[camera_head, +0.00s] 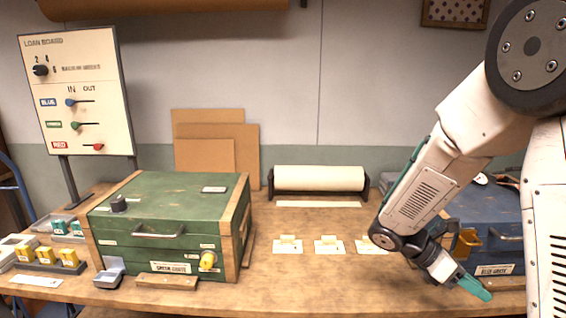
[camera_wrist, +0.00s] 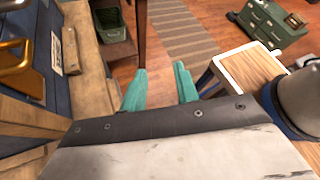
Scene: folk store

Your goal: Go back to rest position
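My gripper (camera_head: 476,288) is at the lower right in the head view, in front of the blue crate (camera_head: 492,268) near the bench's front edge. In the wrist view its two teal fingers (camera_wrist: 160,88) stand apart with nothing between them, above the wooden floor. My white arm comes down from the upper right and hides part of the blue crate. The blue crate (camera_wrist: 62,68) also shows at the left of the wrist view, with its brass handle.
The green crate (camera_head: 168,248) stands on the bench's left, with a loan board (camera_head: 80,92) behind it. A paper roll (camera_head: 318,179) lies at the back. Small cards (camera_head: 288,248) lie mid-bench. Below the gripper are a striped rug (camera_wrist: 184,36) and a wood-topped stool (camera_wrist: 250,70).

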